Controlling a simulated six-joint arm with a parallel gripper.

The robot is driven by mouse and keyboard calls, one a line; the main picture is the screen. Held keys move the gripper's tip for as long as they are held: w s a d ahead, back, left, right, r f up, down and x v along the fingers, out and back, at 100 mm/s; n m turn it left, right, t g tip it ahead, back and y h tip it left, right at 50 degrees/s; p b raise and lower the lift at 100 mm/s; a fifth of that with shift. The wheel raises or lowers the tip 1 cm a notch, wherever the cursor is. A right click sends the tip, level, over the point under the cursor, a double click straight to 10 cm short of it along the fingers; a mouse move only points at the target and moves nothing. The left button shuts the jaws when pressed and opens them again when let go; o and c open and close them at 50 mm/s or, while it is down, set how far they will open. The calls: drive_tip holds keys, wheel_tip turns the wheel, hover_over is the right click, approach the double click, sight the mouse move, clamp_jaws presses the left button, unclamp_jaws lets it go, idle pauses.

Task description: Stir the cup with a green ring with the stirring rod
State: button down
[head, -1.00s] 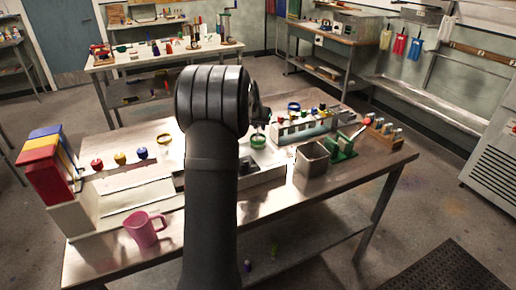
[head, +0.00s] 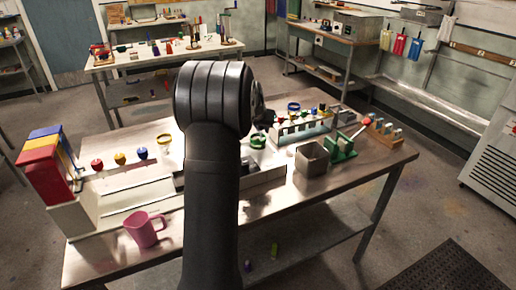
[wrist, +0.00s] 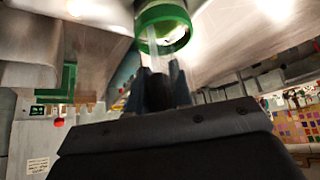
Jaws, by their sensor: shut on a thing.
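The cup with a green ring (head: 258,141) stands on the workbench, just right of my arm in the head view. In the wrist view its green ring (wrist: 163,16) is at the top. My gripper (wrist: 165,75) is shut on a pale, clear stirring rod (wrist: 153,45). The rod runs from the fingers toward the green-ringed cup and overlaps its opening in that view. I cannot tell whether its tip is inside. In the head view my gripper (head: 264,119) is a dark shape above the cup, partly hidden by my arm, and the rod is not clear.
A grey square bin (head: 312,159), a green stand (head: 340,147) and a rack of coloured-top vials (head: 303,128) stand to the right. A cup with a yellow ring (head: 164,146) and a pink jug (head: 145,229) are left of my arm. The bench's front right is clear.

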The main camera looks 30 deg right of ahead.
drive_tip(key=shift+a, duration=0.7)
drive_tip(key=shift+d, duration=0.65)
drive_tip(key=shift+w+a, duration=0.35)
drive_tip(key=shift+w, duration=0.2)
idle(0.8)
drive_tip(key=shift+r, duration=0.1)
